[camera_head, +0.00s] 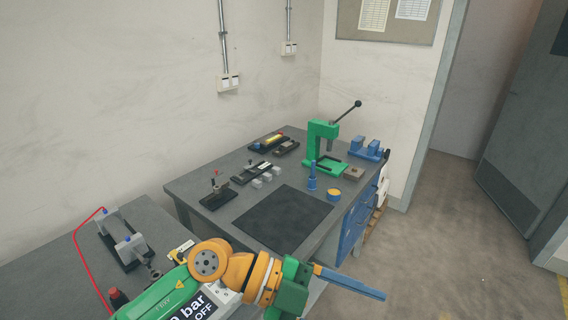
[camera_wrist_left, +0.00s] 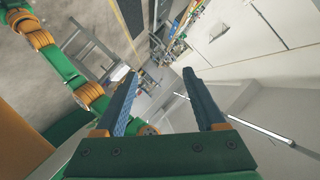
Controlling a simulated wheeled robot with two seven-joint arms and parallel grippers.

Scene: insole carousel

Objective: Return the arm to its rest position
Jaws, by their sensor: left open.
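My left arm comes in from the bottom left of the head view, in green, white and orange. Its gripper (camera_head: 352,283) has long blue fingers that point to the right, in front of the workbench's near edge and over the floor side. In the left wrist view the two blue fingers of the gripper (camera_wrist_left: 161,76) stand wide apart with nothing between them. The gripper touches nothing that I can see. My right gripper is in neither view.
A second grey bench (camera_head: 50,270) stands at the left. The floor (camera_head: 440,240) at the right is clear.

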